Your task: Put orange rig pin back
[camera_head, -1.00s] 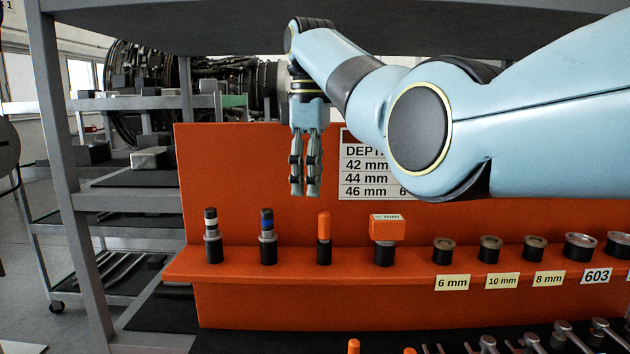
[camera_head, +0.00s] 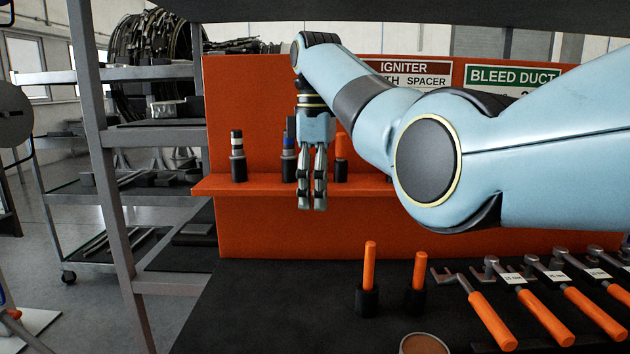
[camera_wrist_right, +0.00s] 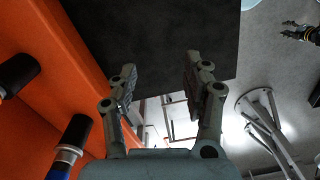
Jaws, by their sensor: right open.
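Several orange pins show in the head view. One orange pin (camera_head: 341,148) stands upright in a black holder on the orange shelf, partly hidden by my right arm. Two longer orange pins (camera_head: 369,262) and (camera_head: 418,268) stand upright in black holders on the dark bench top. Which one is the rig pin, I cannot tell. My right gripper (camera_head: 312,205) points down in front of the shelf, left of the shelf pin in the picture. In the right wrist view its fingers (camera_wrist_right: 160,80) are apart with nothing between them. A dark gripper, probably my left (camera_wrist_right: 298,32), shows small at the upper right there.
Blue-banded (camera_head: 288,160) and white-banded (camera_head: 237,158) tools stand on the orange shelf (camera_head: 265,187). Orange-handled tools (camera_head: 490,318) lie at the right of the bench. A round brown-topped item (camera_head: 424,344) is at the front. The bench's left part is clear.

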